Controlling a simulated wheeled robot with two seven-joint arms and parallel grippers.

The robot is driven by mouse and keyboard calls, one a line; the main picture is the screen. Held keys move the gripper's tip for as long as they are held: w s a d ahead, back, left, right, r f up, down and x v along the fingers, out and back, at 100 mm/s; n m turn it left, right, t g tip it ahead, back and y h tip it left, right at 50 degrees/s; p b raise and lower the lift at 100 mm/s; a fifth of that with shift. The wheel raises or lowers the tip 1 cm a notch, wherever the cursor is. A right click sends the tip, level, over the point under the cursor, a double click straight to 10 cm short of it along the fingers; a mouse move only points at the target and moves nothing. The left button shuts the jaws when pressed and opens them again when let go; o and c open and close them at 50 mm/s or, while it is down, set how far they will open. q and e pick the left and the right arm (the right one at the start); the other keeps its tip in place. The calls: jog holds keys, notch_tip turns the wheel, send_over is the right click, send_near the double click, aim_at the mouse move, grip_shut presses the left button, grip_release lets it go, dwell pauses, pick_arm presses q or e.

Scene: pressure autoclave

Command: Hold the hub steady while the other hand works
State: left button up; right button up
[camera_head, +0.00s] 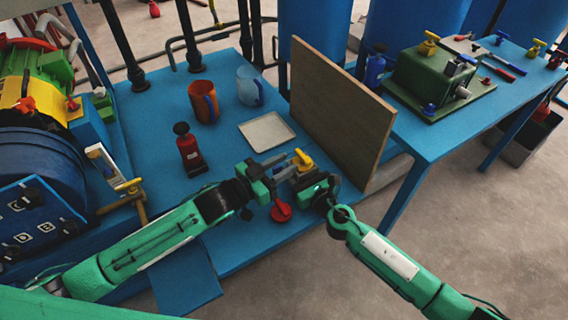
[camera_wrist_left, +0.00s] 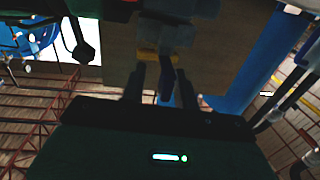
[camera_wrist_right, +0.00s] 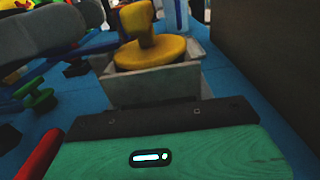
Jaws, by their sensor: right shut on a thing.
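A grey block-like part topped by a yellow knob (camera_head: 302,158), which I take to be the hub, sits between my two grippers. In the right wrist view the grey body (camera_wrist_right: 152,86) is right in front of the palm, with the yellow knob (camera_wrist_right: 150,50) upright on top. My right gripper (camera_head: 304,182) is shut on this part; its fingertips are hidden. My left gripper (camera_head: 279,167) comes in from the left, close to the part. In the left wrist view its two dark fingers (camera_wrist_left: 161,85) stand apart, with a dark bluish piece between them and gaps visible.
A tall brown board (camera_head: 340,110) stands just behind the grippers. A green box (camera_head: 432,80) sits on the right table.

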pick_arm(q)
jog(key=shift+w+d, duration=0.2)
grip_shut()
jog(key=shift+r+m+g+h, duration=0.1)
jog(key=shift+m+g+h, duration=0.2)
jog(key=shift+m, duration=0.1)
jog(key=shift+m+g+h, duration=0.3)
jog(key=shift+g+h, duration=0.1)
jog(key=shift+g, duration=0.1)
grip_release()
